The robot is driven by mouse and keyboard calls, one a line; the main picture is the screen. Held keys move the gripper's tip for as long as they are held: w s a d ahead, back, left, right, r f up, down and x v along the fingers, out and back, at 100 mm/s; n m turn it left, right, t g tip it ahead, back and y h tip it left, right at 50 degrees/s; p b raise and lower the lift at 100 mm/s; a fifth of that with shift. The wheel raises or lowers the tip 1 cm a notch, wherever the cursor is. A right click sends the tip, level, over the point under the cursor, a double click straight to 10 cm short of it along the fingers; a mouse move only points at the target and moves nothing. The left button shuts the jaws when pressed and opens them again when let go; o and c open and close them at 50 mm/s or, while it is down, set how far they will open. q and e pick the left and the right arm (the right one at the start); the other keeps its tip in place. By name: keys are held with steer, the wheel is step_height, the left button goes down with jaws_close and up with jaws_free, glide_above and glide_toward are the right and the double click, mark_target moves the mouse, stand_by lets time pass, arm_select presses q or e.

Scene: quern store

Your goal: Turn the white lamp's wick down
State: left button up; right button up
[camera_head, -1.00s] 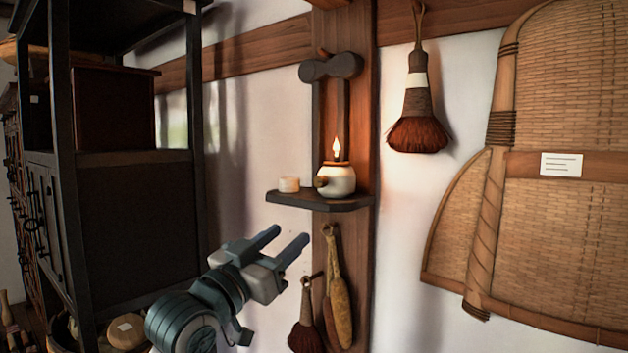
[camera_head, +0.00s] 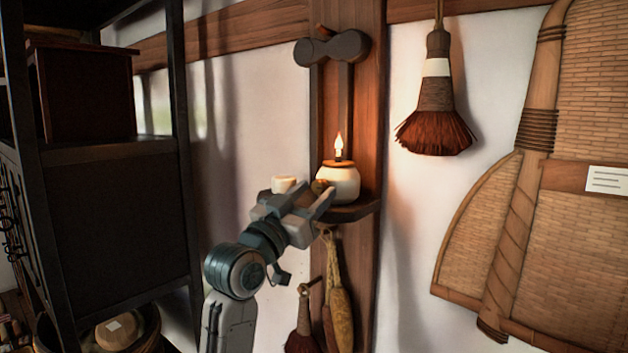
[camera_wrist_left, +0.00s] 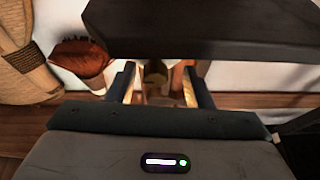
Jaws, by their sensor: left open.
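The white lamp (camera_head: 340,183) stands upright on a small dark wall shelf (camera_head: 357,211) in the head view, with a lit flame (camera_head: 338,146). Its round brownish wick knob (camera_head: 320,186) shows at the lamp's left front. My left gripper (camera_head: 315,192) is open in front of the shelf, its fingertips close to the knob. I cannot tell whether they touch it. In the left wrist view both fingers (camera_wrist_left: 160,82) stand apart, with a dim brownish shape between them that I cannot make out. My right gripper is not in view.
A red-brown brush (camera_head: 436,128) and a large woven basket (camera_head: 590,260) hang to the right. Smaller brushes (camera_head: 338,300) hang below. A dark cabinet (camera_head: 110,220) stands left.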

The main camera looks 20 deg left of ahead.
arm_select(q)
steer(key=shift+w+d+r, duration=0.15)
steer(key=shift+r, duration=0.15)
steer(key=shift+s+d+r, duration=0.15)
steer(key=shift+s+d, duration=0.05)
steer(key=shift+s, duration=0.15)
steer(key=shift+w, duration=0.25)
steer(key=c, duration=1)
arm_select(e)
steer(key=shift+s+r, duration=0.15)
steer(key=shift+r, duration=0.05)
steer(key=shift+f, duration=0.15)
